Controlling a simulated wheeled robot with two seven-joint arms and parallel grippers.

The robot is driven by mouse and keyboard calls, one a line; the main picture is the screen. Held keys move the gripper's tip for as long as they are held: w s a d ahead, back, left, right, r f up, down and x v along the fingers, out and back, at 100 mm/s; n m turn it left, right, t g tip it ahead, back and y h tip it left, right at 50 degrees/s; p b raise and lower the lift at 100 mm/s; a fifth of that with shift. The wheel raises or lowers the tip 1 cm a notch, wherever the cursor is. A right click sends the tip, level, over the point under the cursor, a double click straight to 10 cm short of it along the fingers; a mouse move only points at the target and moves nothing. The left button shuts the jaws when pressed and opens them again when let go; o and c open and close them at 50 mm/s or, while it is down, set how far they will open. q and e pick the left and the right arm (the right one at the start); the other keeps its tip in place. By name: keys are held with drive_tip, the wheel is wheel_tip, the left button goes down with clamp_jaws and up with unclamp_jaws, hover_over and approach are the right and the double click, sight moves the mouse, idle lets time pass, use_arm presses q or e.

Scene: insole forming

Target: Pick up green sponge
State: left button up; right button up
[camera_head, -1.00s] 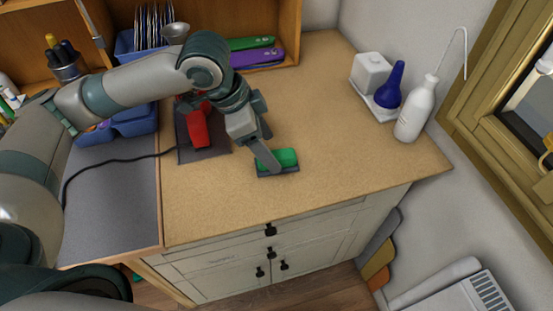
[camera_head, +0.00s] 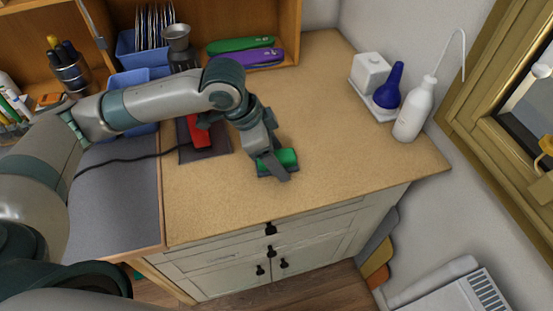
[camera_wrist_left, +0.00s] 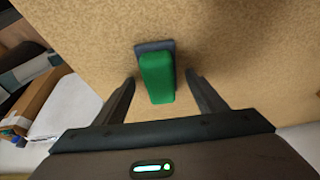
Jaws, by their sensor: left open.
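The green sponge (camera_head: 288,156) lies on the wooden countertop near its front, with a dark grey base under it. In the left wrist view the green sponge (camera_wrist_left: 157,78) stands between the two fingers, with a gap on each side. My left gripper (camera_head: 270,172) is open around the sponge in the head view, and one finger covers part of it. In the left wrist view the open fingers of my left gripper (camera_wrist_left: 158,93) reach along both sides of the sponge's near part. My right gripper is not in view.
A red tool (camera_head: 199,133) lies on a dark mat left of the gripper. A white bottle (camera_head: 414,112), a blue bulb (camera_head: 389,86) and a white container (camera_head: 370,72) stand at the back right. Green and purple items (camera_head: 245,57) lie at the back.

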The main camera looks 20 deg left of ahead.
sight(288, 156)
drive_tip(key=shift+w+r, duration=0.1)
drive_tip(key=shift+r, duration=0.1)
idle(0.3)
use_arm(q)
drive_tip(key=c, duration=1.1)
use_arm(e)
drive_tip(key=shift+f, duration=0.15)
